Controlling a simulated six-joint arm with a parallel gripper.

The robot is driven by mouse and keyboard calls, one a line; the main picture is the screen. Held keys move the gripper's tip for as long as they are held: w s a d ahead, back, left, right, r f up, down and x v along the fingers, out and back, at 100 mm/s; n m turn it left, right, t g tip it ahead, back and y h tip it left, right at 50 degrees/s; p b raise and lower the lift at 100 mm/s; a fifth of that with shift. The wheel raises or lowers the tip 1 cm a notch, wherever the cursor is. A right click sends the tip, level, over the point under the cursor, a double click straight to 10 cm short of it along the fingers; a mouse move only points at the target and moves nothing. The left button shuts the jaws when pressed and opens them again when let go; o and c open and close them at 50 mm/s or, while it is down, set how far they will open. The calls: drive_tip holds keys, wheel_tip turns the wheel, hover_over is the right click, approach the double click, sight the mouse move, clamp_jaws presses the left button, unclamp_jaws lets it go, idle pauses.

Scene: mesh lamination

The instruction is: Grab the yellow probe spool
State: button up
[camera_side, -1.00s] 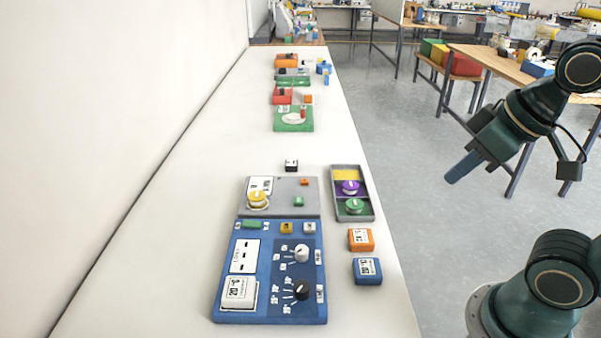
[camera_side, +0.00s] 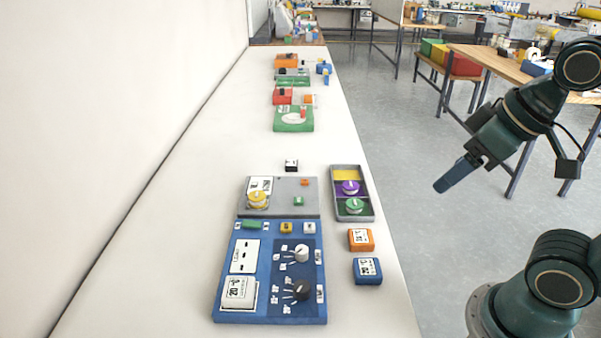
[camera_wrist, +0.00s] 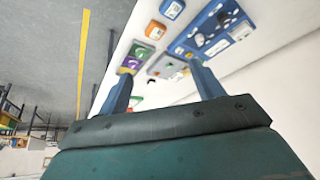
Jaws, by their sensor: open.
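The yellow probe spool (camera_side: 257,199) sits on the left part of the grey panel (camera_side: 282,209), behind the blue panel on the bench. My gripper (camera_side: 440,187) is in the air to the right of the bench, beyond its edge and well apart from the spool. In the wrist view my gripper (camera_wrist: 160,82) shows two blue fingers spread apart with nothing held between them. The yellow spool is too small to make out clearly in the wrist view.
A grey tray (camera_side: 369,213) holds a purple spool (camera_side: 350,187) and a green spool (camera_side: 354,206); its yellow compartment (camera_side: 345,174) is empty. Orange (camera_side: 361,240) and blue (camera_side: 367,271) blocks stand near the bench edge. The blue panel (camera_side: 233,307) carries knobs. Bare bench lies left.

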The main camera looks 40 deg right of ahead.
drive_tip(key=w+a+r+n+g, duration=0.1)
drive_tip(key=w+n, duration=0.1)
drive_tip(key=w, duration=0.8)
drive_tip(key=w+a+r+n, duration=0.1)
drive_tip(key=w+a+r, duration=0.1)
drive_tip(key=w, duration=0.7)
drive_tip(key=w+a+f+n+g+y, duration=0.1)
drive_tip(key=w+f+n, duration=0.1)
drive_tip(key=w+f, duration=0.4)
drive_tip(key=w+a+f+n+g, duration=0.1)
drive_tip(key=w+f, duration=0.5)
drive_tip(key=w, duration=0.7)
drive_tip(key=shift+w+a+f+n+y, duration=0.25)
drive_tip(key=shift+w+f+n+y, duration=0.05)
drive_tip(key=shift+f+n+y, duration=0.1)
hover_over(258, 195)
drive_tip(key=s, duration=0.1)
drive_tip(key=shift+s+d+f, duration=0.1)
drive_tip(key=shift+d+f, duration=0.05)
drive_tip(key=shift+f, duration=1.2)
drive_tip(key=shift+d+f, duration=0.15)
drive_tip(key=shift+f, duration=1.25)
drive_tip(key=shift+s+d+f, duration=0.1)
drive_tip(key=shift+d+f, duration=0.05)
drive_tip(key=shift+f, duration=1.2)
drive_tip(key=shift+f, duration=0.15)
